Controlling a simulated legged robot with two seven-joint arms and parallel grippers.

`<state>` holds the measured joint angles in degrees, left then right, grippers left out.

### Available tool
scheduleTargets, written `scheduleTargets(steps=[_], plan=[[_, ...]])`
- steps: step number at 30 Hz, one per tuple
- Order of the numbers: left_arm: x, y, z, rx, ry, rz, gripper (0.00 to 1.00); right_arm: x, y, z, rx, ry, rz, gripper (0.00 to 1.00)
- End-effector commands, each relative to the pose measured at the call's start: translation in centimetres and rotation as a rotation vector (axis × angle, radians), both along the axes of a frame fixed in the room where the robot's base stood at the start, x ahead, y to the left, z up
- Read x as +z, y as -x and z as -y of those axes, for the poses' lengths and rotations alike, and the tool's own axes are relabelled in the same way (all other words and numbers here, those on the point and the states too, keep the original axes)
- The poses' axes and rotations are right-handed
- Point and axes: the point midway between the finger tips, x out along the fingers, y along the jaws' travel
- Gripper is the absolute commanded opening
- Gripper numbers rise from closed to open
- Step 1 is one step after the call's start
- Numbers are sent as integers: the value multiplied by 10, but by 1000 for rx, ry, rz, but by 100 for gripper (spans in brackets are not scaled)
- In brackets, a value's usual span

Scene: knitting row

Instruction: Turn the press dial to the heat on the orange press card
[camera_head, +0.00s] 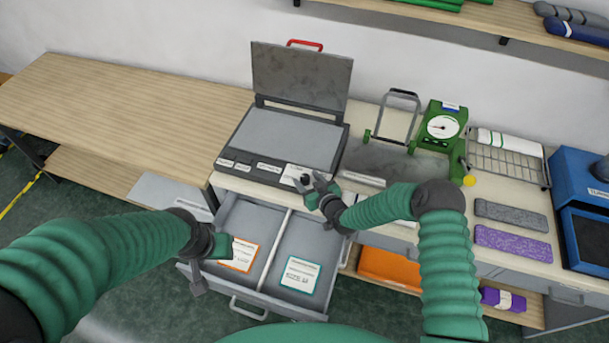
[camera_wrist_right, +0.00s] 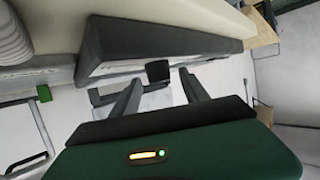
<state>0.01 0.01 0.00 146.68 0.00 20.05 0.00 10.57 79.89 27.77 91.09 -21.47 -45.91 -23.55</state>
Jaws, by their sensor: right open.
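The grey press (camera_head: 281,139) stands on the counter with its lid (camera_head: 301,78) raised. Its dark dial (camera_head: 305,179) is at the right of its front edge and also shows in the right wrist view (camera_wrist_right: 158,71). My right gripper (camera_head: 313,185) is open at the dial; in the right wrist view its fingers (camera_wrist_right: 161,80) are spread on either side of the knob, contact unclear. The orange-bordered press card (camera_head: 240,255) lies in the open drawer's left compartment; its writing is too small to read. My left gripper (camera_head: 205,268) hangs by that card, its jaws unclear.
A teal-bordered card (camera_head: 299,275) lies in the drawer's right compartment. The open drawer (camera_head: 262,302) juts out below the press. A green scale (camera_head: 441,127) and a wire rack (camera_head: 508,159) stand to the right. The wooden counter (camera_head: 120,120) at left is clear.

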Motion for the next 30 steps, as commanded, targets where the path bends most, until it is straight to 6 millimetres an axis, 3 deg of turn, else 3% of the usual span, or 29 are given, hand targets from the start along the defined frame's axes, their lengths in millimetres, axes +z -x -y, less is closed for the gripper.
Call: scheduleTargets(steps=[6, 14, 26, 30], plan=[[1, 0, 0, 0, 0, 0, 36, -9, -19, -10, 0, -1, 0, 53], [1, 0, 0, 0, 0, 0, 36, -9, -20, -10, 0, 0, 0, 53], [1, 0, 0, 0, 0, 0, 36, -9, -20, -10, 0, 0, 1, 1], [1, 0, 0, 0, 0, 0, 36, -9, -20, -10, -1, 0, 1, 0]])
